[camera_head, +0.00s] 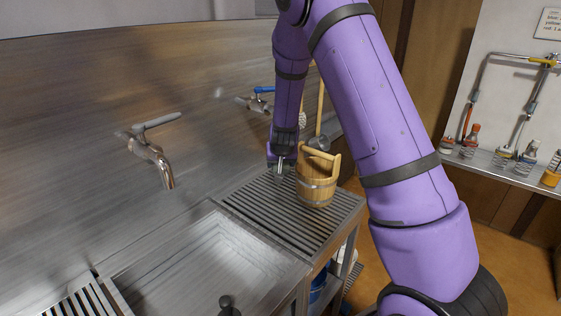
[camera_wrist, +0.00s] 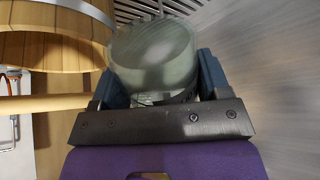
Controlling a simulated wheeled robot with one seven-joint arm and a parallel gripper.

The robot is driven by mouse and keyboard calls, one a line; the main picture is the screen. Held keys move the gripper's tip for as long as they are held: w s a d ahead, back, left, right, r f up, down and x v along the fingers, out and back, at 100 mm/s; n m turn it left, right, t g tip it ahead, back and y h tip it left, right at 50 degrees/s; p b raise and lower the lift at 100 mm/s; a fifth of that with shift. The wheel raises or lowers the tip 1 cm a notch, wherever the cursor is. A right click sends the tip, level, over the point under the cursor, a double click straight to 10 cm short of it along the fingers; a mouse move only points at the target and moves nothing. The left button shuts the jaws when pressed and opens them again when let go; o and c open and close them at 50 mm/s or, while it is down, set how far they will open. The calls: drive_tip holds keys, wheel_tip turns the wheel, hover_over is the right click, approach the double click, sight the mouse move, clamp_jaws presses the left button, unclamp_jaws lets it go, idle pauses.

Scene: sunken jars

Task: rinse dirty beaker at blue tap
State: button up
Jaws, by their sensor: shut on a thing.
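My gripper (camera_head: 280,166) is low over the slatted drainboard, just left of a wooden bucket; it also shows in the wrist view (camera_wrist: 158,80). Its two fingers are shut on a murky grey-green glass beaker (camera_wrist: 154,55), one finger on each side. In the head view the beaker is mostly hidden by my gripper, so I cannot tell whether it touches the slats. The blue tap (camera_head: 263,90), with a blue lever, is on the metal back wall, behind and left of my arm. Its spout is partly behind my arm.
The wooden bucket (camera_head: 316,188) stands on the drainboard (camera_head: 262,212), close to my gripper. A plain metal tap (camera_head: 155,155) hangs over the sink basin (camera_head: 205,262) at left. A wall shelf (camera_head: 500,170) with several bottles is at right.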

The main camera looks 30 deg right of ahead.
drive_tip(key=shift+w+a, duration=0.25)
drive_tip(key=shift+a, duration=0.25)
idle(0.4)
drive_tip(key=s+d, duration=0.4)
drive_tip(key=s, duration=0.5)
drive_tip(key=shift+d, duration=0.2)
drive_tip(key=shift+r, duration=0.15)
idle(0.4)
drive_tip(key=shift+s+a+r+g+y, duration=0.1)
drive_tip(key=shift+r+g+y, duration=0.2)
drive_tip(key=shift+g, duration=0.35)
drive_tip(key=shift+s+r+g+y, duration=0.1)
drive_tip(key=shift+r+g+y, duration=0.2)
drive_tip(key=shift+g, duration=0.35)
drive_tip(key=shift+s+r+g+y, duration=0.1)
drive_tip(key=shift+r+g+y, duration=0.5)
drive_tip(key=shift+g, duration=0.7)
